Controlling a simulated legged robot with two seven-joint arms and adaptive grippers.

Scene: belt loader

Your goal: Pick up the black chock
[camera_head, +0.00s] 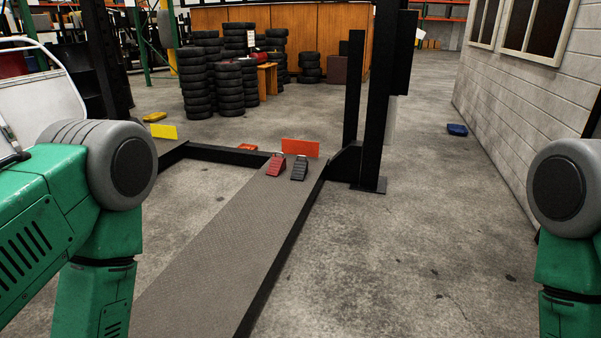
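The black chock (299,167) sits near the far end of a long grey ramp (215,250), close to the ramp's right edge. A red chock (276,165) stands just to its left, with a small gap between them. An upright orange plate (300,148) is right behind the black chock. Parts of both my green arms show at the left and right sides of the view. Neither gripper is in the picture, and nothing of mine is near the chocks.
A black lift post (372,110) stands to the right behind the chocks. A low black crossbeam (225,155) runs left from the ramp. Stacks of tires (230,85) stand farther back. A brick wall (530,105) bounds the right. The concrete floor right of the ramp is clear.

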